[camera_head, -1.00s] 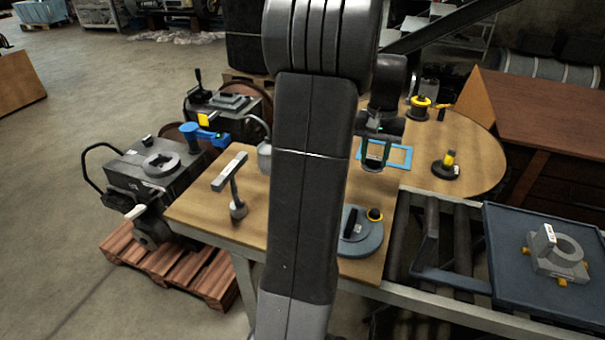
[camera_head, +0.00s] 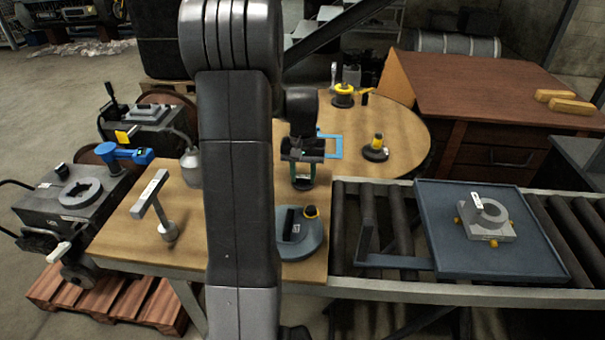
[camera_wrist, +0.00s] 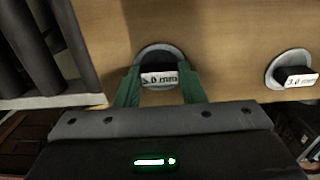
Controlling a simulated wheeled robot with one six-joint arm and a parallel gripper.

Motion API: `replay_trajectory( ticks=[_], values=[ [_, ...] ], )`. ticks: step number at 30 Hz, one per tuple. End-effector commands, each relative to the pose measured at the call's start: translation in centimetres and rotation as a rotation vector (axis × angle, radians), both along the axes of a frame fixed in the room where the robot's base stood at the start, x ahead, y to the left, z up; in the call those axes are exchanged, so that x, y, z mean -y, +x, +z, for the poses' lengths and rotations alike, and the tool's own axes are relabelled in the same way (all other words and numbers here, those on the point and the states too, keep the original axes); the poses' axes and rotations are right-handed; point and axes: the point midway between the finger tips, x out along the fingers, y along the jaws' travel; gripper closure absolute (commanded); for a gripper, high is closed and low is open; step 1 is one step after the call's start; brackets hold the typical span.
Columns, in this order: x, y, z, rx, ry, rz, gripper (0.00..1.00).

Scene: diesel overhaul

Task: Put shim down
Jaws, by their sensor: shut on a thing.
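My gripper (camera_wrist: 158,90) has green fingers and is shut on a grey round shim (camera_wrist: 147,54). The shim's dark upright tab bears a white label that seems to read 5.0 mm, though the first digit is unclear. In the head view my gripper (camera_head: 302,180) points down over the wooden table (camera_head: 250,268), left of the rollers. The held shim is small and mostly hidden there. I cannot tell whether it touches the tabletop. A second grey shim (camera_wrist: 274,67), labelled 3.0 mm, lies on the table at the right of the wrist view, apart from my gripper.
A blue-grey round base with a black handle (camera_head: 290,250) stands nearer me. Rollers (camera_head: 385,205) and a tray (camera_head: 440,250) holding a grey part lie right.

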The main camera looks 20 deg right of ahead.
Motion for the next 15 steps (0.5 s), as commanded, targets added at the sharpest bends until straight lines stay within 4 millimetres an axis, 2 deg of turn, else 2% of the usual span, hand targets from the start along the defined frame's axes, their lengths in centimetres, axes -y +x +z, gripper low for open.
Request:
replay_trajectory(
  ticks=[9,10,13,15],
  values=[
    [0.03,0.05,-0.27,0.003,-0.001,0.000,0.87],
    [0.02,0.04,-0.22,0.003,-0.001,0.000,0.60],
    [0.02,0.04,-0.18,0.003,-0.001,0.000,0.42],
    [0.02,0.04,-0.17,0.002,-0.001,0.000,0.42]
  ],
)
